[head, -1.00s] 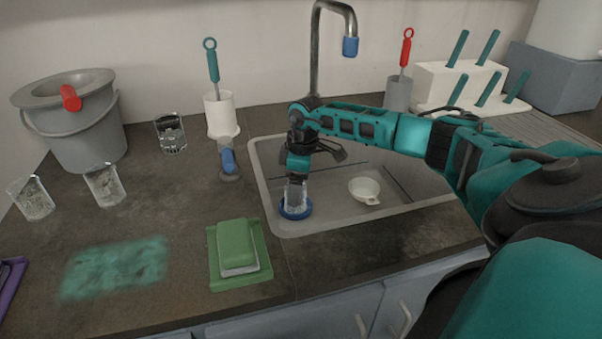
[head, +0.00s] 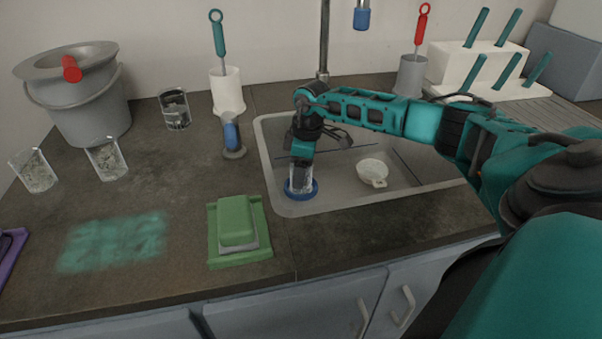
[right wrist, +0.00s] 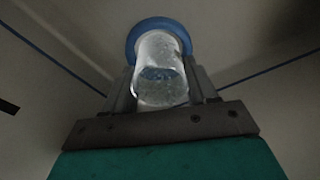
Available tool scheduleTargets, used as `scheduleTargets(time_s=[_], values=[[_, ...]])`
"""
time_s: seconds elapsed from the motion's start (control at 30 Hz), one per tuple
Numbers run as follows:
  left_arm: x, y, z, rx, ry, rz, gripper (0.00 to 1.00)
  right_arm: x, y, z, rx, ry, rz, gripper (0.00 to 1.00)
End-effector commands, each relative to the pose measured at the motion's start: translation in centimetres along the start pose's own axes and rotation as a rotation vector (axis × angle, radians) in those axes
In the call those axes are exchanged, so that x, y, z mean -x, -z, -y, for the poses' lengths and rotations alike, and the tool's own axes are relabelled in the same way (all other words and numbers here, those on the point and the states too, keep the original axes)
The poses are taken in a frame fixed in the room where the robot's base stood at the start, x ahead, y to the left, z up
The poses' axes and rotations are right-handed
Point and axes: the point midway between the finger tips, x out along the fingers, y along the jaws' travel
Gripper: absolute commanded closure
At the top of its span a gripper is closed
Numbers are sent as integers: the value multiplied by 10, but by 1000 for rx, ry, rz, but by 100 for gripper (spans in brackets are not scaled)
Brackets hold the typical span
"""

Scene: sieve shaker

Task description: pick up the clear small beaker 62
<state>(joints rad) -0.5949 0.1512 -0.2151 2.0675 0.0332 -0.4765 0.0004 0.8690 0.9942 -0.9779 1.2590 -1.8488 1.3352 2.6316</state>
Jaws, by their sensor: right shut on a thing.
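The clear beaker (head: 299,183) is in the sink at its left front, upright, at a blue ring (head: 314,191). My right gripper (head: 300,174) reaches down over it from above and is shut on it. In the right wrist view the beaker (right wrist: 160,72) stands between the two fingers of the gripper (right wrist: 163,85), with the blue ring (right wrist: 138,30) at its far end. I cannot tell whether the beaker touches the ring or the sink floor. My left gripper is not in view.
The sink (head: 345,190) also holds a white cup (head: 372,172). Other clear beakers (head: 107,160), a grey bucket (head: 85,112) and a green sponge (head: 236,222) on a green tray (head: 262,247) stand on the left counter. The tap (head: 324,45) rises behind the sink.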

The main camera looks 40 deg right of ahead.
Motion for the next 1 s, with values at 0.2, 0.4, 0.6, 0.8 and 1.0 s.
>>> scheduleTargets(time_s=[0.2, 0.4, 0.6, 0.8, 1.0], values=[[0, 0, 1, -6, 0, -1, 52, 0, 0, 0, 0, 0, 1, 75], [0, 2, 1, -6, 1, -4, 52, 0, 0, 0, -1, -1, 0, 80], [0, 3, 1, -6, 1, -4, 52, 2, 0, 0, -1, -1, 0, 80], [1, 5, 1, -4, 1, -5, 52, 8, 1, -1, -1, -1, -1, 80], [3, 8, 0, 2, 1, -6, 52, 21, 3, -1, -1, -1, -1, 80]])
